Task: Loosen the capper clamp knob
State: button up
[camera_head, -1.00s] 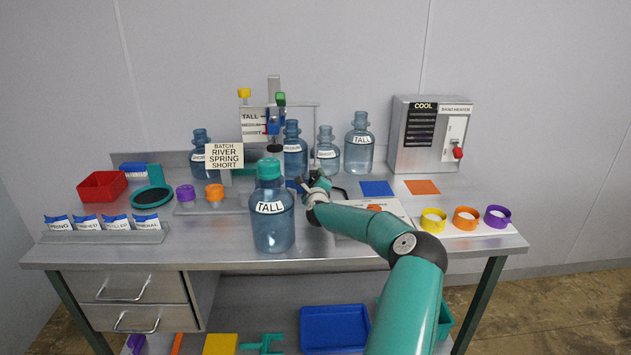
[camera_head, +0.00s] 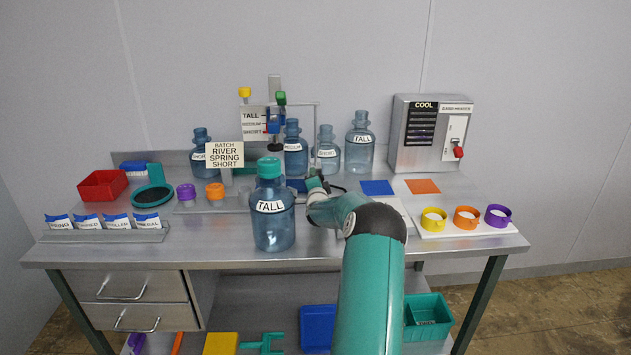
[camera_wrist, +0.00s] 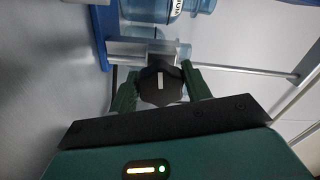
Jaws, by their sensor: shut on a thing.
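In the wrist view, a black knob (camera_wrist: 158,86) with a white line on its face sits between the two green fingers of my gripper (camera_wrist: 162,92). The fingers are shut on its sides. Behind it is a grey metal block (camera_wrist: 140,50) beside a blue part (camera_wrist: 103,35). The white line points nearly straight up in that view. In the head view, my gripper (camera_head: 315,182) is low in front of the capper stand (camera_head: 273,90), which has a blue carriage (camera_head: 276,122). My arm hides the knob there.
A tall blue jug with a teal cap (camera_head: 272,222) stands just left of my arm. More jugs (camera_head: 359,145) stand behind. Yellow, orange and purple rings (camera_head: 466,218) lie at the front right.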

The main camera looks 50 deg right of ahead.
jog(key=shift+n, duration=2.3)
jog(key=o, duration=1)
jog(key=shift+f, duration=0.1)
